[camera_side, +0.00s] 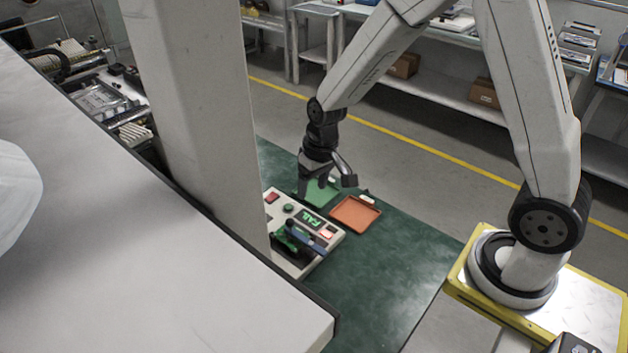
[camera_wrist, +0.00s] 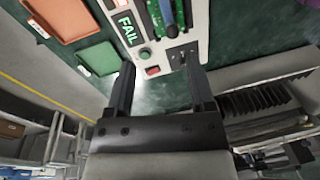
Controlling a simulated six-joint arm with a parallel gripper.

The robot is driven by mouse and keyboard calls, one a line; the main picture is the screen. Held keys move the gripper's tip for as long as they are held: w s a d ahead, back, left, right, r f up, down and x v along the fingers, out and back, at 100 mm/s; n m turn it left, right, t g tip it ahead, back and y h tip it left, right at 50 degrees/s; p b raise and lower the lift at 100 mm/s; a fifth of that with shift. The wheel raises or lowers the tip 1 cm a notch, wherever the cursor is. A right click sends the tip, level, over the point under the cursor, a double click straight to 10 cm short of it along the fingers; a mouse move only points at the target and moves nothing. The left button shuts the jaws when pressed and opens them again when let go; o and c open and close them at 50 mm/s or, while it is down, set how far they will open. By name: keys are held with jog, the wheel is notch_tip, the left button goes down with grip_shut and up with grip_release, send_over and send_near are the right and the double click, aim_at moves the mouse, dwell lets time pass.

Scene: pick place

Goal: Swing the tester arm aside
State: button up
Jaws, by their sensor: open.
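The tester (camera_side: 272,212) is a pale box on the green mat, and its small screen (camera_side: 311,220) reads FAIL in green. It also shows at the top of the wrist view (camera_wrist: 199,38), with the FAIL screen (camera_wrist: 127,29). A dark blue bar with a rounded end (camera_wrist: 171,30), apparently the tester arm, lies over a green circuit board (camera_wrist: 181,14). My gripper (camera_side: 315,190) points down beyond the tester's far edge. In the wrist view my gripper (camera_wrist: 159,72) is open and empty, its fingers apart from the bar. The bar's far end is cut off there.
An orange tray (camera_side: 355,213) and a green tray (camera_side: 320,193) lie beside the tester on the green mat (camera_side: 385,275). A pale upright column (camera_side: 195,100) and a white table (camera_side: 150,260) block part of the side view. The mat's front right is clear.

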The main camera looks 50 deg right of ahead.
jog(key=y, duration=0.1)
send_over(291, 219)
jog(key=d, duration=0.2)
jog(key=shift+m+g, duration=0.3)
jog(key=f, duration=0.4)
jog(key=shift+s+a, duration=0.1)
jog(key=shift+a, duration=0.15)
jog(key=shift+f, duration=0.15)
jog(key=shift+a+f, duration=0.25)
jog(key=shift+f, duration=0.95)
jog(key=shift+a+f, duration=0.25)
jog(key=shift+f, duration=1)
jog(key=shift+a+f, duration=0.25)
jog(key=shift+f, duration=0.95)
grip_shut()
